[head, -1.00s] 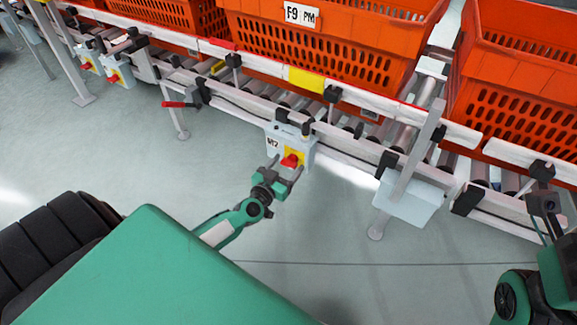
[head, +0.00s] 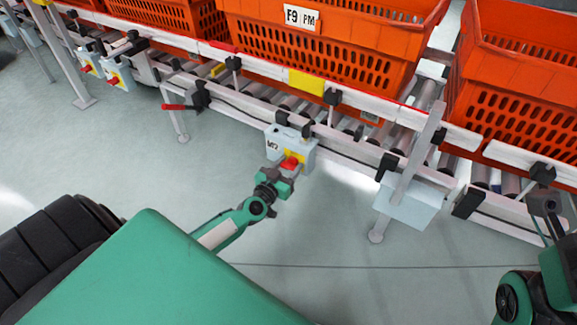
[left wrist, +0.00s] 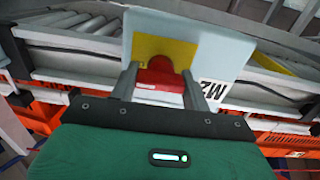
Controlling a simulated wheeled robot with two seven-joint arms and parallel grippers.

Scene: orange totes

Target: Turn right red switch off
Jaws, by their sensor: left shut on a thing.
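The red switch (head: 290,163) sits on a yellow plate on the front of a pale grey box (head: 303,152) marked M2, mounted on the conveyor's near rail. My left gripper (head: 284,174) is at the box and shut on this switch. In the left wrist view the red switch (left wrist: 158,80) lies between the two grey fingers (left wrist: 160,76), with the yellow plate (left wrist: 165,48) behind it. The switch's exact turn angle is hard to tell. Part of my right arm shows at the lower right of the head view, but I cannot make out its gripper.
Two more boxes with red switches (head: 117,76) hang farther left on the conveyor. A red lever (head: 178,107) sticks out left of the M2 box. A leg with a pale plate (head: 408,205) stands right of it. Orange totes (head: 330,50) stand on the rollers. The floor in front is clear.

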